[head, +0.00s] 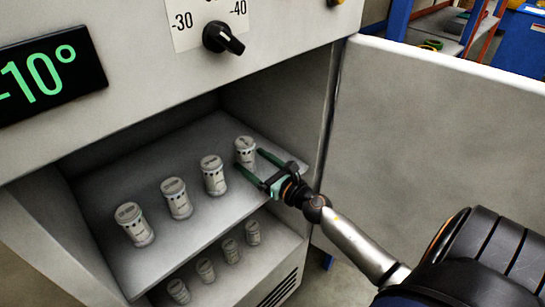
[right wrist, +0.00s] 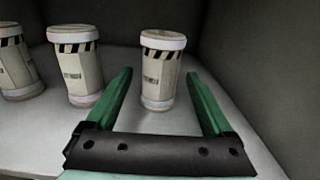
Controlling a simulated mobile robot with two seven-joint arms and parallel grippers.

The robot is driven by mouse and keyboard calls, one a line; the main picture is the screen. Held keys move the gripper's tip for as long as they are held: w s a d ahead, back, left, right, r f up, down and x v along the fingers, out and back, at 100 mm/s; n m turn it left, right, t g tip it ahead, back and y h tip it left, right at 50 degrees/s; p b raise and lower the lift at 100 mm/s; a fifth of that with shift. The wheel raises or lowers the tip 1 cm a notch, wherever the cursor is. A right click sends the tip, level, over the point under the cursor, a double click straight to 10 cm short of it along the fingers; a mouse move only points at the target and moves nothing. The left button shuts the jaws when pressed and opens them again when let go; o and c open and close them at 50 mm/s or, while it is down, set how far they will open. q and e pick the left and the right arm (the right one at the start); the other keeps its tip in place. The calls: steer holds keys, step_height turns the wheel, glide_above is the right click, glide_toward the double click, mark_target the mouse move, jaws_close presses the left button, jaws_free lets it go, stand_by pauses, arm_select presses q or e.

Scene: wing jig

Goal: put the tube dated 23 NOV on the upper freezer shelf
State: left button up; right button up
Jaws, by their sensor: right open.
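Several white tubes with striped bands stand upright in a row on the upper freezer shelf (head: 165,250). The far right tube (head: 245,148) is at my right gripper (head: 251,160), which is open. In the right wrist view, this tube (right wrist: 161,75) shows between the two green fingertips (right wrist: 159,73), with a gap on each side. I cannot tell how far the tips reach around it. A second tube (right wrist: 77,65) stands to its left, outside the fingers. More tubes (head: 231,250) stand on the lower shelf (head: 260,280). The dates are too small to read. My left gripper is not in view.
The freezer door (head: 430,150) stands open on the right. The freezer's side wall (right wrist: 258,75) is close to the right finger. Above the opening are a dial (head: 222,38) and a display (head: 45,78) showing -10°. The front strip of the upper shelf is clear.

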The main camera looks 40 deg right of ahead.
steer(key=s, duration=0.2)
steer(key=s+b, duration=0.1)
steer(key=s, duration=0.4)
steer(key=shift+d+f+b, duration=0.1)
steer(key=shift+d+b, duration=0.15)
steer(key=shift+b, duration=0.05)
steer(key=shift+s, duration=0.65)
steer(key=shift+r, duration=0.2)
